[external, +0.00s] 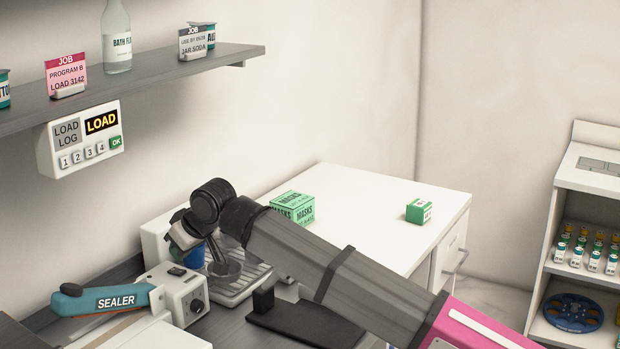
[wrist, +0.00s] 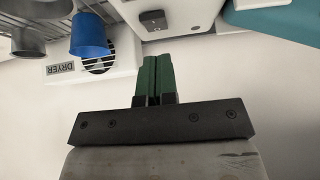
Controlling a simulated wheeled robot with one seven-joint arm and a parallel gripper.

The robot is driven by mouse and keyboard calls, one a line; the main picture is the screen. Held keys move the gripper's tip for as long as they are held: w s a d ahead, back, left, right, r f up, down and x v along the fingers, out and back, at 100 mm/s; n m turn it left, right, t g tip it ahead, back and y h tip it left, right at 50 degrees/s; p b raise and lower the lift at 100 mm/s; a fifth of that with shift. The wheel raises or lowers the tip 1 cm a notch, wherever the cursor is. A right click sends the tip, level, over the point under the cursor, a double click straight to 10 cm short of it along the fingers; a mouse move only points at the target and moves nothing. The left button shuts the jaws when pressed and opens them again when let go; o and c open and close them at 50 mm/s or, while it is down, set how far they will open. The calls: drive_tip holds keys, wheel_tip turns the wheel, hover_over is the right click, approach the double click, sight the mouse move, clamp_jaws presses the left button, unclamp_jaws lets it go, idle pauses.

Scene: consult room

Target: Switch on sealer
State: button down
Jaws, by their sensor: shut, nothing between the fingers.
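The sealer has a teal lever arm (external: 115,299) and a white body (external: 175,288) at the lower left of the external view. A small dark switch (external: 177,271) is on top of the body, and a dark knob is on its front face. In the wrist view, the switch (wrist: 153,20) shows on the white body at the top, with the teal arm (wrist: 285,22) to its right. I cannot read the switch's position. My gripper (wrist: 155,58) is shut and empty, its green fingertips just below the switch in the picture, apparently apart from it.
A blue cup (wrist: 88,35) and the dryer label (wrist: 60,68) are left of my fingers. The wall shelf (external: 150,80) and load panel (external: 83,138) are above the sealer. A white cabinet top (external: 365,205) holds green boxes.

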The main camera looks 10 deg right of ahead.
sight(180, 271)
drive_tip(key=shift+s+d+f, duration=0.15)
drive_tip(key=shift+f, duration=0.6)
drive_tip(key=shift+s+d+f, duration=0.1)
drive_tip(key=shift+f, duration=0.65)
drive_tip(key=shift+f, duration=0.35)
drive_tip(key=shift+r, duration=0.2)
drive_tip(key=shift+r, duration=0.65)
